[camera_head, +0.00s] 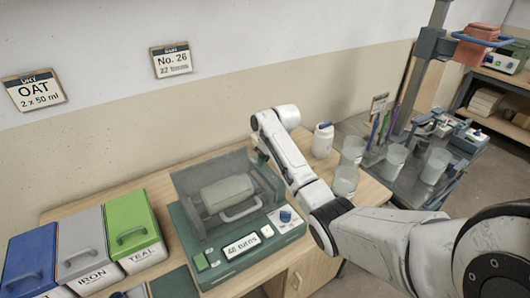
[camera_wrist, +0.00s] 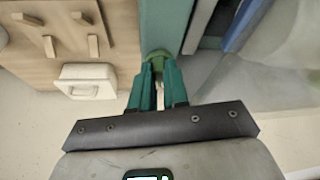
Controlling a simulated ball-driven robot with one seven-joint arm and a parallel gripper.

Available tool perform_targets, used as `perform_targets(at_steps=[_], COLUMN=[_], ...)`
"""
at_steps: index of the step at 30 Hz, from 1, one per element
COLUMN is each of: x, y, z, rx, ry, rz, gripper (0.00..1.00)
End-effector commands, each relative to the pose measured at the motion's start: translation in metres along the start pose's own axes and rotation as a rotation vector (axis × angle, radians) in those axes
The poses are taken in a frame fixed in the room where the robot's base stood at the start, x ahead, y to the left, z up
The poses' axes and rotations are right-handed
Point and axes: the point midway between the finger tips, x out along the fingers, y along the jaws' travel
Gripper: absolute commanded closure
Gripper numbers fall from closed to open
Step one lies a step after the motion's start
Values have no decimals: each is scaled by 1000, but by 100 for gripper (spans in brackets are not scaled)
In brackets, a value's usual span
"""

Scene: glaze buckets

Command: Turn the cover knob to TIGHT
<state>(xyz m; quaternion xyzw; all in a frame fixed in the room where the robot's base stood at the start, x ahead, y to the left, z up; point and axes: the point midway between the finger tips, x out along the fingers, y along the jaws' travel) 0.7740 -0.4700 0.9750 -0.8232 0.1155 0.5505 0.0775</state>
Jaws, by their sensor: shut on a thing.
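A teal machine (camera_head: 237,249) with a clear cover (camera_head: 210,180) over a pale drum (camera_head: 228,192) stands on the wooden bench. Its display reads "46 turns", and a blue knob (camera_head: 286,216) sits at its front right. In the wrist view my gripper (camera_wrist: 158,82) is shut on a small green knob (camera_wrist: 157,56) against a teal surface. I see no TIGHT mark, and the knob's setting cannot be read. In the head view my arm reaches behind the machine's right side, and the fingertips are hidden.
Blue, grey and green bins (camera_head: 134,231) line the bench's left. A white jar (camera_head: 323,139) and clear beakers (camera_head: 346,180) stand at the right, close to my arm. A white block with a handle (camera_wrist: 88,80) shows left of the fingers. Wall signs read "OAT 2 x 50 ml" and "No. 26 22 turns".

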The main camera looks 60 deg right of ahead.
Motion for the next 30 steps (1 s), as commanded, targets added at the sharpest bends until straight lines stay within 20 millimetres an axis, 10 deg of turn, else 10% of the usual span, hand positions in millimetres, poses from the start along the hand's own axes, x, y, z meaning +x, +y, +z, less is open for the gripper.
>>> perform_targets(at_steps=[30], x=[0], y=[-4], z=[-1], rx=[257], ry=[2], rz=[107], gripper=[100])
